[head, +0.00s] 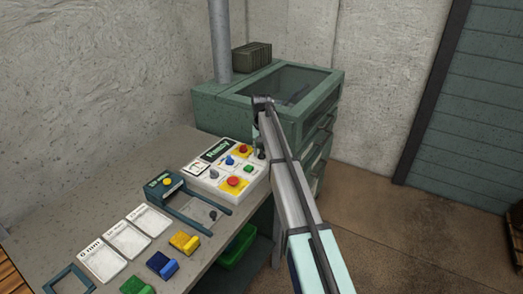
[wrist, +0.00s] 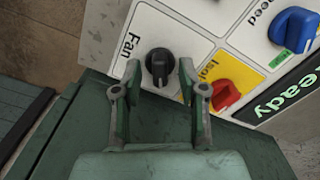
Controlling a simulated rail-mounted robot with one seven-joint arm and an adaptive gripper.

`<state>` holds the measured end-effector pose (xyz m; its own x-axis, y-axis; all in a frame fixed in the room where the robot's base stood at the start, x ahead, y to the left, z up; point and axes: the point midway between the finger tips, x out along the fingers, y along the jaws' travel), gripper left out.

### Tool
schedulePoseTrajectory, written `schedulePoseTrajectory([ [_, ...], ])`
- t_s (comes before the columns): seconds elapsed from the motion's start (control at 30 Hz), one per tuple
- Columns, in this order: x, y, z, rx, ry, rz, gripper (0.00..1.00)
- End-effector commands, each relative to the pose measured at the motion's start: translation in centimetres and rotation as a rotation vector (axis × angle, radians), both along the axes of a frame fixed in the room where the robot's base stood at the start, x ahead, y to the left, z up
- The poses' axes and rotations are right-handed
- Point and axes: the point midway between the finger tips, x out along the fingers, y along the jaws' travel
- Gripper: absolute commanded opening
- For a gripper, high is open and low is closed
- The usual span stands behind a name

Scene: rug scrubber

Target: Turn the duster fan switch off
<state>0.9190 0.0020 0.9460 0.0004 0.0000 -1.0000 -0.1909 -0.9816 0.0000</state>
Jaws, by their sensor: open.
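The fan switch is a black rotary knob (wrist: 159,64) beside the printed word "Fan" on the white control panel (wrist: 178,28). In the wrist view my gripper (wrist: 160,70) is open, with one finger on either side of the knob. The knob stands between the fingertips and I see no clear grip on it. I cannot tell which setting it points to. In the head view the panel (head: 190,179) lies on the bench, and my arm reaches over its right end. My gripper is largely hidden by my arm there.
A red switch (wrist: 226,94) on a yellow patch sits close to the right finger. A blue knob (wrist: 293,28) and a green "Ready" display (wrist: 290,94) lie farther right. A green cabinet (head: 315,90) stands behind the panel. Coloured blocks (head: 184,241) sit on the bench (head: 60,241).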

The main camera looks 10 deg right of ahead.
Motion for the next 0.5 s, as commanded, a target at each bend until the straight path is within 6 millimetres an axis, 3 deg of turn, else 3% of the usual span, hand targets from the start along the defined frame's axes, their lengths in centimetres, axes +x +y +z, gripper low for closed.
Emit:
schedulePoseTrajectory([
  [0.2,0.00,0.00,-0.05,0.000,0.000,0.000,0.42],
  [0.23,0.00,0.00,-0.04,0.000,0.000,0.000,0.35],
  [0.33,0.00,0.00,-0.04,0.000,0.000,0.000,0.00],
  [0.5,-0.01,0.00,-0.04,0.000,0.000,0.000,0.00],
])
